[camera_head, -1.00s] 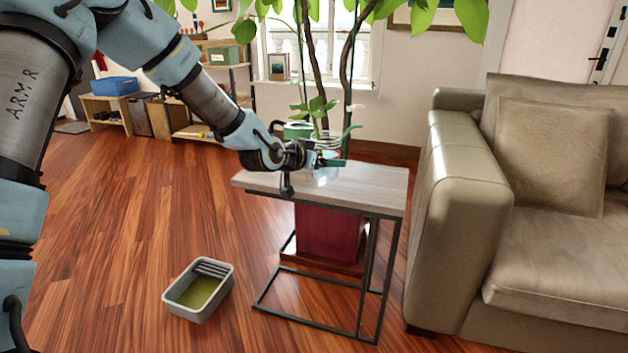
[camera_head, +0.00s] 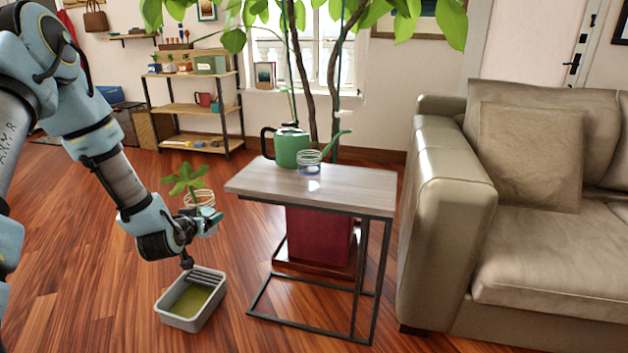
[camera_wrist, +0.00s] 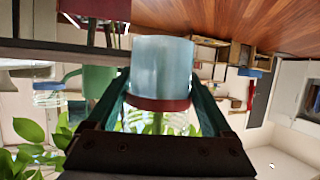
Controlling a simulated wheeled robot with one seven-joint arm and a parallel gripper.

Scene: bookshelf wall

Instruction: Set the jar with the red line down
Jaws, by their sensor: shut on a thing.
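The jar with the red line (camera_wrist: 162,75) is in my gripper (camera_wrist: 160,103), between its two fingers. It shows upside down in the wrist view, with pale blue glass and a dark red band. In the head view the jar (camera_head: 207,222), with a leafy green cutting (camera_head: 187,180) in it, is held upright by my gripper (camera_head: 196,226). It is in the air left of the side table (camera_head: 350,188), over or behind the grey basin. The gripper hides part of it. A second clear jar (camera_head: 310,170) stands on the side table.
A grey basin (camera_head: 160,308) with a greenish bottom is on the wood floor, below the gripper in the picture. A green watering can (camera_head: 290,148) stands on the table behind the second jar. A red pot (camera_head: 318,237) is beyond the table; a sofa (camera_head: 450,200) is at right.

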